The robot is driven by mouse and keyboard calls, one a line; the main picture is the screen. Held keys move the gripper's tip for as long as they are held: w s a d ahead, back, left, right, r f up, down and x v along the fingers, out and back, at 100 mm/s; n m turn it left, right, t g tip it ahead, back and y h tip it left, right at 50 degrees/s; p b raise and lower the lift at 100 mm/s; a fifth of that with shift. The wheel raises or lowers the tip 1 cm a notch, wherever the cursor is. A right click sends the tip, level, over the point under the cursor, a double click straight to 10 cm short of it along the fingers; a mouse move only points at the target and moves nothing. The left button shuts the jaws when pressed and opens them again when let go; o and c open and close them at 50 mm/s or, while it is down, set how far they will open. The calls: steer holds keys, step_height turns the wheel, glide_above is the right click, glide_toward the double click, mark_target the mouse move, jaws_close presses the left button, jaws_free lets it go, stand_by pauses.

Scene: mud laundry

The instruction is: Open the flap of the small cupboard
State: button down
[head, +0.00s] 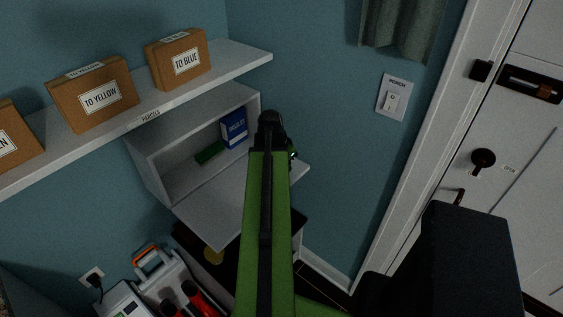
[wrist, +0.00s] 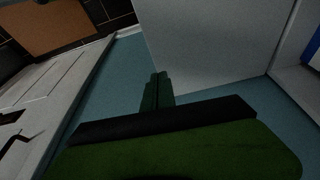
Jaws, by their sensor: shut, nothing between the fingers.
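The small cupboard (head: 148,170) is a white box on the blue wall, under the parcel shelf. Its flap (head: 213,207) is down and sticks out from the bottom edge, so the inside shows. Inside are a blue box (head: 234,130) and a green object (head: 210,152). In the head view my arm crosses over the right part of the flap and hides it, and most of my gripper is hidden too. In the wrist view my gripper (wrist: 157,84) is shut and empty, in front of the pale flap panel (wrist: 205,40); I cannot tell whether they touch.
Cardboard parcels (head: 93,94) stand on the shelf (head: 225,69) above the cupboard. A switch (head: 393,98) is on the wall to the right, then a white door (head: 520,130). A case with an orange handle (head: 150,262) stands at lower left.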

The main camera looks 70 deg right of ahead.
steer(key=f+b, duration=0.1)
steer(key=f, duration=0.1)
steer(key=s+f+b, duration=0.1)
steer(key=f, duration=0.1)
steer(key=shift+a+f, duration=0.1)
steer(key=shift+a, duration=0.1)
steer(key=shift+s+f+b, duration=0.25)
steer(key=shift+f+b, duration=0.05)
steer(key=shift+b, duration=0.25)
steer(key=shift+r, duration=0.2)
steer(key=shift+r+p, duration=0.3)
steer(key=shift+p, duration=0.25)
step_height(320, 180, up, 4)
steer(key=p, duration=0.4)
steer(key=shift+w+r, duration=0.15)
steer(key=shift+r, duration=0.05)
steer(key=s+a+r+p, duration=0.1)
steer(key=a+r+p, duration=0.2)
steer(key=r+p, duration=0.5)
steer(key=shift+s+a, duration=0.25)
steer(key=shift+s, duration=0.15)
